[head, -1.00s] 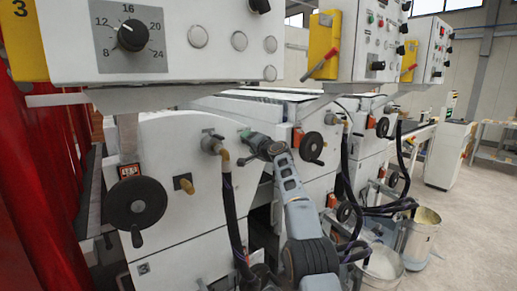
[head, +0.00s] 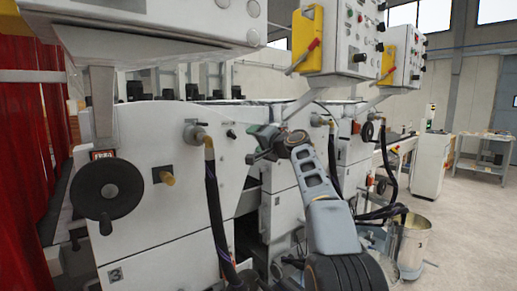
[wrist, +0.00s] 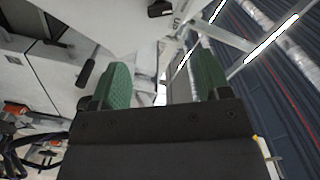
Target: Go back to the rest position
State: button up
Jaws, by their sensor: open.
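My gripper (head: 262,140) is at the end of my raised grey arm in the head view, in front of the white roller coater (head: 150,135). Its fingertips are small and partly hidden there. In the wrist view, the two green finger pads of my gripper (wrist: 162,88) stand apart with nothing between them. The gripper is open and empty. A dark crank handle (wrist: 87,72) shows left of the fingers in the wrist view; I cannot tell whether it is close to them.
A black handwheel (head: 107,188) and a hose (head: 213,195) stick out from the machine front. Control boxes with yellow holders (head: 312,38) hang above. A metal bucket (head: 412,245) stands at lower right. Red curtains (head: 20,160) hang at left. The floor at right (head: 475,220) is open.

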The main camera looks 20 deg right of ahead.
jog(key=shift+s+d, duration=0.1)
jog(key=shift+s, duration=0.2)
jog(key=s+f+n+g+h+p, duration=0.1)
jog(key=s+f+g, duration=0.15)
jog(key=f, duration=0.65)
jog(key=s+f+g+h, duration=0.2)
jog(key=f+g, duration=0.2)
jog(key=f, duration=0.5)
jog(key=s+a+f+n+g+h+p, duration=0.1)
jog(key=s+a+f+n+g+p, duration=0.1)
jog(key=s, duration=0.9)
jog(key=s+a+f+n+g+h+p, duration=0.1)
jog(key=s+a+f+n+g+p, duration=0.1)
jog(key=s, duration=0.9)
jog(key=s+a+f+n+g+h+p, duration=0.1)
jog(key=s+f+p, duration=0.3)
jog(key=s, duration=0.7)
jog(key=shift+s+a+f+n+g+h+p, duration=0.25)
jog(key=shift+a+f+n+g+h+p, duration=0.2)
jog(key=shift+f+n+g, duration=0.4)
